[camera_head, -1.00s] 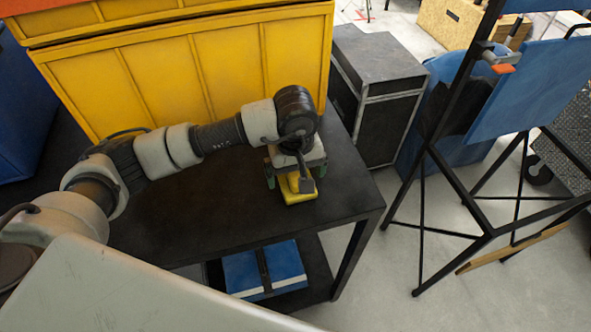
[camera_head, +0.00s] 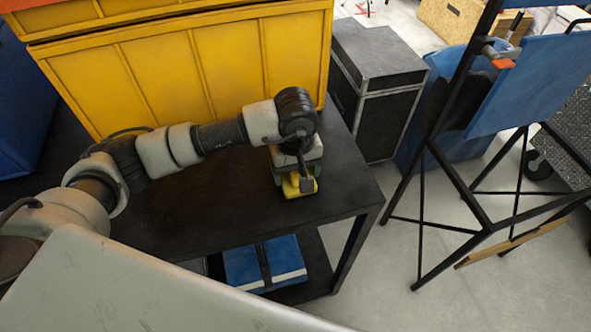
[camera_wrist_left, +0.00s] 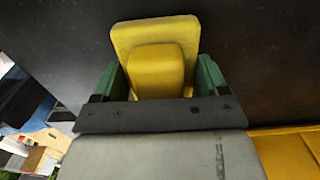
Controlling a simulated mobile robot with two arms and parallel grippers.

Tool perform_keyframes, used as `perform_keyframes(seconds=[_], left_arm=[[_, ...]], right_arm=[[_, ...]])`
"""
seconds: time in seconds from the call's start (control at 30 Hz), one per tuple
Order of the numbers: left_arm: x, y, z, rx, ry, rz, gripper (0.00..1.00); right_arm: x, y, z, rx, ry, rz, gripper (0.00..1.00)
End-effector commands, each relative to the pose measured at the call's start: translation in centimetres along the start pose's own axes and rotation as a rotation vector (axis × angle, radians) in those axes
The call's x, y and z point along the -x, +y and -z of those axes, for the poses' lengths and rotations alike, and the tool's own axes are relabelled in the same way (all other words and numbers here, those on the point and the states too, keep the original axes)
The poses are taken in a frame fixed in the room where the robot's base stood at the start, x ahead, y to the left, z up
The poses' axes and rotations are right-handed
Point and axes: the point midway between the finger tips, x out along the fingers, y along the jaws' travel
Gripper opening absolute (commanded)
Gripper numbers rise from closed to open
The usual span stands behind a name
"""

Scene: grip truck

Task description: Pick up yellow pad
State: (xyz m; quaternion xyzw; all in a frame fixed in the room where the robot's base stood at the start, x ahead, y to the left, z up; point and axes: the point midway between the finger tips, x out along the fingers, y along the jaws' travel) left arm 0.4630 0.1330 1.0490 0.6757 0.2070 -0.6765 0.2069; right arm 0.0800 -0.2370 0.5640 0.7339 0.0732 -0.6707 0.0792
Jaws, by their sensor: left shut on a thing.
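The yellow pad (camera_head: 292,188) is at the right end of the black table (camera_head: 235,205), below my left gripper (camera_head: 298,184). In the left wrist view the yellow pad (camera_wrist_left: 157,60) has a wide flat part and a smaller raised block. The green fingers of my left gripper (camera_wrist_left: 157,80) stand at both sides of the raised block, shut on the pad. In the head view the gripper and wrist hide part of the pad, and I cannot tell whether it touches the tabletop. My right gripper is not in view.
A large yellow crate (camera_head: 185,75) stands behind my left arm on the table. A black case (camera_head: 385,85) is beyond the table's right end. A black metal frame (camera_head: 450,180) with blue panels stands at the right. Blue items (camera_head: 264,265) lie on the lower shelf.

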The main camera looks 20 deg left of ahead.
Motion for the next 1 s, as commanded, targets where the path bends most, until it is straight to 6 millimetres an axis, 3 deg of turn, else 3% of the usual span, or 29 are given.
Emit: perform_keyframes(seconds=[0.17, 0.3, 0.7, 1.0], left_arm=[[1.3, 0.1, 0.1, -0.001, 0.004, -0.004, 0.46], [3.6, 0.1, 0.1, -0.002, 0.008, -0.006, 0.46], [8.8, 3.5, -8.0, -0.006, 0.003, -0.005, 0.46], [10.7, 4.6, -10.6, -0.001, 0.002, -0.001, 0.46]], right_arm=[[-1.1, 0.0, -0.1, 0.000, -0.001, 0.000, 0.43], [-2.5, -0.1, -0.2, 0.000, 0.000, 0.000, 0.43], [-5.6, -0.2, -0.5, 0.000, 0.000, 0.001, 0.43], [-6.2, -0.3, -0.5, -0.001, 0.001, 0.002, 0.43]])
